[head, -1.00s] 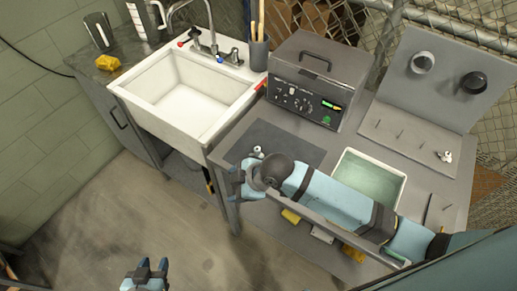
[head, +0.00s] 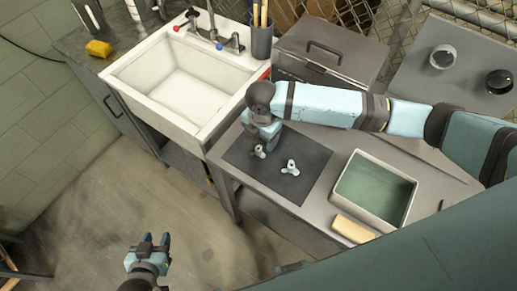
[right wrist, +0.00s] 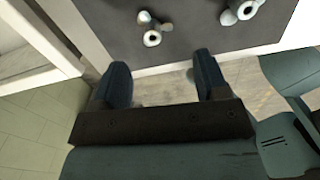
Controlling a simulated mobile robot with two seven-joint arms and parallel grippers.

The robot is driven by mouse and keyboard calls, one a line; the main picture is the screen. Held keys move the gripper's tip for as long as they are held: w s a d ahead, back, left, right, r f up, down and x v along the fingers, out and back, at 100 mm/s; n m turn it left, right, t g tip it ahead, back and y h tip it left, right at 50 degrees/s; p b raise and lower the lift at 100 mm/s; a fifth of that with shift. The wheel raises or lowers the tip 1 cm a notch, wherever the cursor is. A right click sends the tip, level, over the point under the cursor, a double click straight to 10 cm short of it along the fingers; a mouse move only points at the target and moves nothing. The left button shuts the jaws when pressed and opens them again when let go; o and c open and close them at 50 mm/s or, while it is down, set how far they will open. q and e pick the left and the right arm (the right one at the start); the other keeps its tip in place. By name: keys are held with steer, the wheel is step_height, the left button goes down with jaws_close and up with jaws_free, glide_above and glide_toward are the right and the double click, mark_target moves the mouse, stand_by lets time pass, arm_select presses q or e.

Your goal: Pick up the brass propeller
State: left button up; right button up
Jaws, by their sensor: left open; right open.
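Two small three-bladed propellers lie on the dark mat (head: 238,155). One propeller (head: 259,152) is at the mat's left side, just below my right gripper (head: 263,136); the other propeller (head: 290,168) is to its right. Both look pale silver, and I cannot make out a brass one. In the right wrist view, the nearer propeller (right wrist: 152,38) shows beyond the open, empty fingers (right wrist: 160,68), apart from them; the other propeller (right wrist: 242,10) is partly cut off at the top. My left gripper (head: 151,240) is open and empty over the floor.
A pale green-filled tub (head: 345,192) stands right of the mat, with a tan block (head: 352,229) at its front. A white sink (head: 180,80) adjoins the bench at left.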

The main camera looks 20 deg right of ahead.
mark_target(260, 148)
steer(key=f, duration=0.5)
steer(key=f+p, duration=0.1)
steer(key=f, duration=0.1)
steer(key=shift+w+f, duration=0.2)
steer(key=shift+w, duration=0.15)
steer(key=shift+c, duration=0.5)
steer(key=c, duration=0.8)
steer(key=shift+r, duration=0.15)
